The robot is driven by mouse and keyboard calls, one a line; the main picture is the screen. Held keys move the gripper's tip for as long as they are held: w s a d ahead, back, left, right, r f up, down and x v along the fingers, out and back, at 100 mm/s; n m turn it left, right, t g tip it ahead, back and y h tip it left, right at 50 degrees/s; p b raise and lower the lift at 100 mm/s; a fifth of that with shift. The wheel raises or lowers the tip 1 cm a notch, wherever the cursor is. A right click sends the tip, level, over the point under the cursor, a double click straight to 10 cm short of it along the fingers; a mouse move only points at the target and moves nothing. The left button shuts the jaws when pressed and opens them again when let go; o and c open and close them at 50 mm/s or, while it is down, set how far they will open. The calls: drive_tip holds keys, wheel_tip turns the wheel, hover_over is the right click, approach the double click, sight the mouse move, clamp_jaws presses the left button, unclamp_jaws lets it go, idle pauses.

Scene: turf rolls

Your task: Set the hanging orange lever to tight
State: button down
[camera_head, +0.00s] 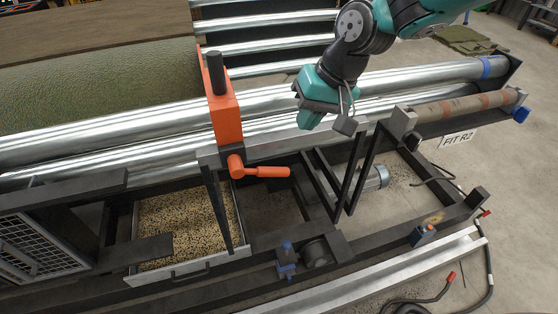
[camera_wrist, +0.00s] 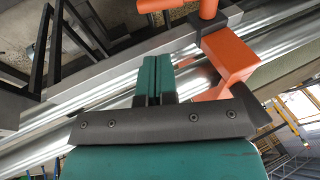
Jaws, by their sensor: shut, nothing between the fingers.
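The orange lever (camera_head: 262,171) hangs below the front rail under an orange block (camera_head: 225,115). Its arm lies about level, pointing right from a round hub. In the wrist view, part of the orange lever (camera_wrist: 208,10) shows at the top edge, cut off by the frame, beside the orange block (camera_wrist: 232,58). My gripper (camera_head: 310,122) is above the rollers, up and right of the lever and apart from it. In the wrist view my gripper's teal fingers (camera_wrist: 153,77) are together and empty. No marking for tight is readable.
Long shiny rollers (camera_head: 100,135) run behind the rail, with green turf (camera_head: 110,85) at the left. A dark upright post (camera_head: 215,70) stands on the orange block. Black slanted struts (camera_head: 350,170) stand right of the lever. A tray of pellets (camera_head: 185,232) sits below left.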

sight(275, 168)
drive_tip(key=p+x, duration=0.4)
drive_tip(key=x, duration=1)
drive_tip(key=shift+d, duration=0.1)
